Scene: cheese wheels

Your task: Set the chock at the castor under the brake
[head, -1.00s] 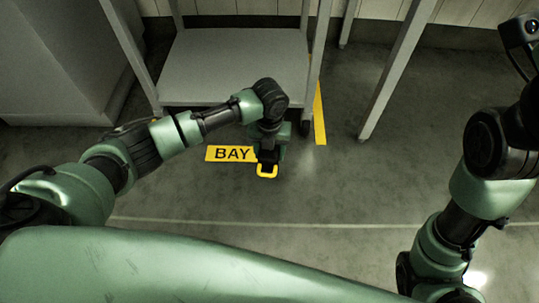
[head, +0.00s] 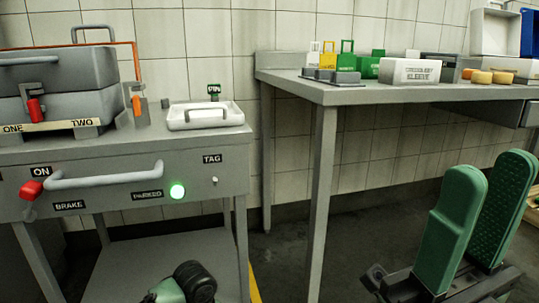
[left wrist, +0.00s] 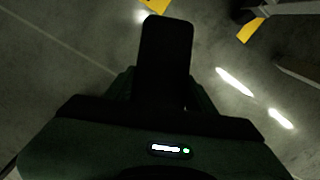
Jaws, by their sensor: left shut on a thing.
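The red brake knob (head: 31,190) is on the trolley front at the left, with ON above it and a BRAKE label beside it. The green lamp by PARKED is lit. My left arm shows only at the bottom edge of the head view; its gripper is out of that view. In the left wrist view my left gripper (left wrist: 165,98) is shut on a dark block (left wrist: 168,55), likely the chock, over the floor. A dark shape (left wrist: 241,14) at the upper right may be a castor; this is unclear. My right gripper (head: 494,170) is open and empty.
The trolley (head: 120,160) carries a grey case (head: 58,72) and a white tray (head: 205,114). Yellow floor tape (left wrist: 251,29) shows in the left wrist view. Floor around the gripper looks clear.

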